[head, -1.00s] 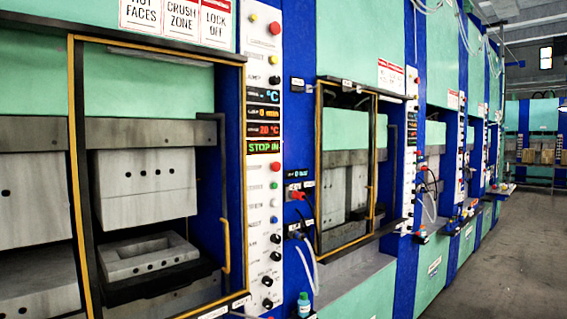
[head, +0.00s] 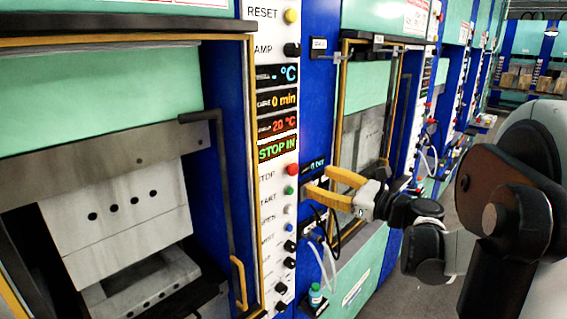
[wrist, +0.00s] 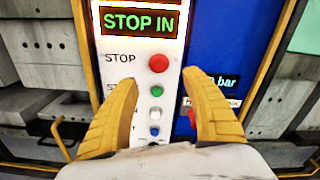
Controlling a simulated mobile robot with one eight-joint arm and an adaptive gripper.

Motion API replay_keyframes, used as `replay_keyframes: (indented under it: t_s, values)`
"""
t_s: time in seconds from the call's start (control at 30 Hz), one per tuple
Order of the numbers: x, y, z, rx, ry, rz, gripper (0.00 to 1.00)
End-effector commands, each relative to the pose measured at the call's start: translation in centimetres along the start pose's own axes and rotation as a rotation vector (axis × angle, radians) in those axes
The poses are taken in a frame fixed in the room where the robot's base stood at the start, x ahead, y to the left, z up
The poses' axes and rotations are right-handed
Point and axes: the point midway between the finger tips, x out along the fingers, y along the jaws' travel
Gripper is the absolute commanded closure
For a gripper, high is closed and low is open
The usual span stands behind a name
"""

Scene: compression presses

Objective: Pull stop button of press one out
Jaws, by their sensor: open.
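The red stop button (head: 292,169) sits on the white control panel of the near press, beside the label STOP and under a display reading STOP IN. In the wrist view the stop button (wrist: 158,63) lies ahead of my gripper, between the lines of its two yellow fingers and a little beyond their tips. My gripper (head: 325,187) is open and empty, to the right of the panel in the head view. It also shows in the wrist view (wrist: 160,82), with its fingers spread wide. I cannot tell the exact gap between the fingertips and the button.
A green button (wrist: 156,90) and several more controls sit below the stop button. A yellow reset button (head: 291,16) is higher on the panel. Hoses (head: 322,262) and a bottle (head: 315,295) are below right. The yellow door frame (head: 253,150) borders the panel's left side.

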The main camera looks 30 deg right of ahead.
Motion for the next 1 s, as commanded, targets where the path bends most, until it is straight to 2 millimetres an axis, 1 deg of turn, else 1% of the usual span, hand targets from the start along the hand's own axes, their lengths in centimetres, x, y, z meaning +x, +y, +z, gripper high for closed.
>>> replay_keyframes:
  t_s: [0.03, 0.2, 0.3, 0.4, 0.5, 0.6, 0.83, 0.87, 0.9, 0.97, 1.0]
  values:
    - [1.1, 0.2, 0.1, -0.001, -0.001, 0.006, 0.44]
    - [4.6, 0.2, 0.1, -0.002, 0.000, 0.005, 0.44]
    - [6.4, 0.2, 0.1, -0.002, 0.001, 0.005, 0.44]
    - [7.7, 0.1, 0.1, -0.003, 0.001, 0.003, 0.44]
    - [8.5, 0.2, 0.0, -0.003, 0.002, 0.003, 0.44]
    - [8.8, 0.1, 0.0, -0.003, 0.002, 0.002, 0.44]
    - [8.8, 0.1, 0.0, -0.003, 0.002, 0.001, 0.44]
    - [8.8, 0.1, 0.0, -0.003, 0.002, 0.001, 0.51]
    - [8.8, 0.1, 0.0, -0.003, 0.002, 0.001, 0.64]
    - [8.8, 0.1, 0.0, -0.003, 0.002, 0.001, 0.82]
    - [8.8, 0.1, 0.0, -0.003, 0.002, 0.002, 0.94]
